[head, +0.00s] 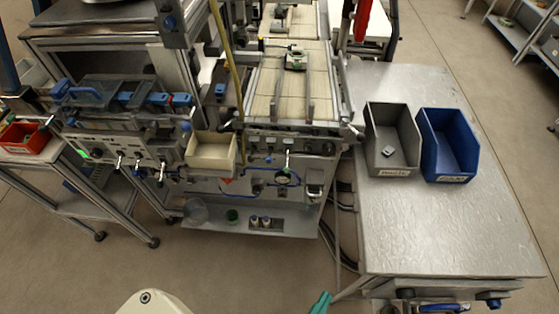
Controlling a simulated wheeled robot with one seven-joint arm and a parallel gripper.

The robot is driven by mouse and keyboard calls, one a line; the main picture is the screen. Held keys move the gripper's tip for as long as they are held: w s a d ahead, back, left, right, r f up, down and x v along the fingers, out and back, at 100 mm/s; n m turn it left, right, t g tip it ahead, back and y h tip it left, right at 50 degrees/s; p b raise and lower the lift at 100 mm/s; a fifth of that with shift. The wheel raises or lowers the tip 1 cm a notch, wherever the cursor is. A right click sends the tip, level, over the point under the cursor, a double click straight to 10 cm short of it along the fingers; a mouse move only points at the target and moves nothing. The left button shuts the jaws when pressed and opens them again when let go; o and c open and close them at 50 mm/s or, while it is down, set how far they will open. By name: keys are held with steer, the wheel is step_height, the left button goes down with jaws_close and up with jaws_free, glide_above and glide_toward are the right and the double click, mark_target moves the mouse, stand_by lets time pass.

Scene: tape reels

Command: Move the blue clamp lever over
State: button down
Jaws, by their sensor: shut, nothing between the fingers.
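Several blue parts show on the machine at the left in the head view, and I cannot tell for sure which is the clamp lever. A blue looped handle (84,92) lies at the left end of a dark fixture. Blue clamp-like pieces (155,99) sit along the same fixture to its right. A small blue part (220,90) is on the upright beside the conveyor. My gripper (321,301) shows only as teal fingertips at the bottom edge, shut and empty, well apart from the machine. The rest of it is out of frame.
A grey bin (392,122) and a blue bin (459,130) stand on a metal table (420,225) at the right. The floor (235,270) before the machine is clear.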

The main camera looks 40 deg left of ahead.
steer(key=w+a+m+g+y, duration=0.1)
steer(key=w+a+y, duration=0.3)
steer(key=w, duration=0.6)
steer(key=w+a+m+g+y, duration=0.2)
steer(key=w+a, duration=0.3)
steer(key=w, duration=0.4)
steer(key=w+a+r+n+g+y, duration=0.1)
steer(key=a+r+n+g+y, duration=0.2)
steer(key=r, duration=0.5)
steer(key=w+a+r+n+g+y, duration=0.2)
steer(key=a+r+n+g+y, duration=0.1)
steer(key=a+r, duration=0.3)
step_height(320, 180, up, 3)
steer(key=shift+f+g, duration=0.1)
steer(key=shift+g, duration=0.6)
steer(key=shift+a+n, duration=0.2)
steer(key=shift+n, duration=0.1)
glide_toward(270, 155)
steer(key=w, duration=0.2)
steer(key=shift+s+a+f, duration=0.2)
steer(key=shift+a+f, duration=0.2)
steer(key=shift+a, duration=0.4)
steer(key=shift+s+a+f, duration=0.2)
steer(key=shift+a+f, duration=0.25)
steer(key=shift+a, duration=0.4)
